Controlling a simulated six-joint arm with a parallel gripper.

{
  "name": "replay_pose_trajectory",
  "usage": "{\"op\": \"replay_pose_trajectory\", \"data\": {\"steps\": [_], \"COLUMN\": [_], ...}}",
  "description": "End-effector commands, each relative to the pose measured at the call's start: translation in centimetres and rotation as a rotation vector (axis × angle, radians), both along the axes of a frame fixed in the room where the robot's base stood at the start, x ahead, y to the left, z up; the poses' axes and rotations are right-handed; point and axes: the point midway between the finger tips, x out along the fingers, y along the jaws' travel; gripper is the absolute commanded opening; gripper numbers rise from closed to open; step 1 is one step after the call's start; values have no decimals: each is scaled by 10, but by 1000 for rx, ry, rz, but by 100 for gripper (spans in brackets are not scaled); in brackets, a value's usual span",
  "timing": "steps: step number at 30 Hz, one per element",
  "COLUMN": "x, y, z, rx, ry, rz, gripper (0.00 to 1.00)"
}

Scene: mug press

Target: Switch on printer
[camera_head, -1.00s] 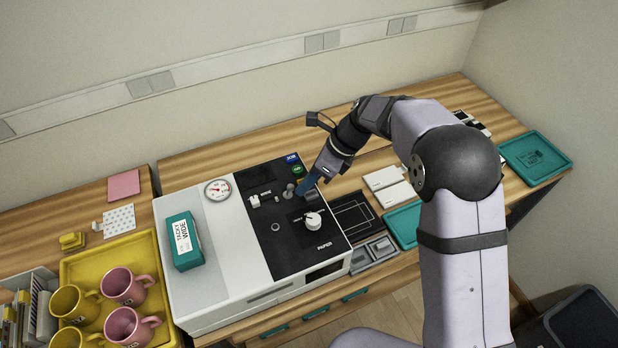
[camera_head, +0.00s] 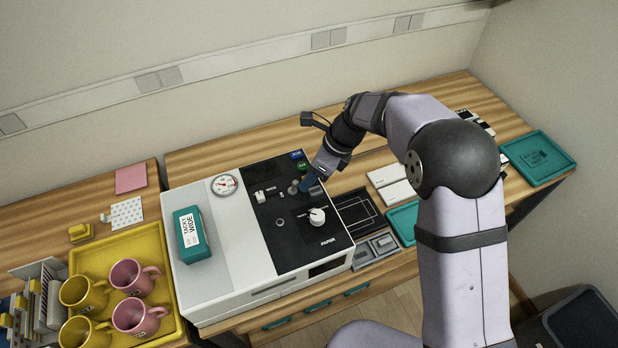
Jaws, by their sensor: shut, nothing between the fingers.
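The printer (camera_head: 218,270) is a white box with a black control panel (camera_head: 287,256) on its right side. The panel carries a white knob (camera_head: 317,216), a small white switch (camera_head: 261,196), a green button (camera_head: 303,166), a blue button (camera_head: 296,155) and several small grey parts. A label on the panel reads PAPER. My gripper (camera_head: 309,184) is shut and empty, with its blue-grey fingertips low over the panel's upper right part, behind the knob. I cannot tell whether the fingertips touch the panel. They hide part of the surface there.
A teal box (camera_head: 192,236) lies on the printer's left top beside a round gauge (camera_head: 224,185). A yellow tray (camera_head: 158,240) with pink and yellow mugs stands at the left. Teal trays (camera_head: 538,158), white boxes and a grey block (camera_head: 376,249) lie to the right.

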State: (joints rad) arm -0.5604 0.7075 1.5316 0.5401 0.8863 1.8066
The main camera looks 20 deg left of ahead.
Motion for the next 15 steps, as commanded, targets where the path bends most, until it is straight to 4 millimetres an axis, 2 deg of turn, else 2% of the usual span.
{"op": "replay_pose_trajectory", "data": {"steps": [15], "x": [-8], "y": [8], "z": [8], "rx": [-22], "ry": [-21], "rz": [0], "gripper": [0]}}
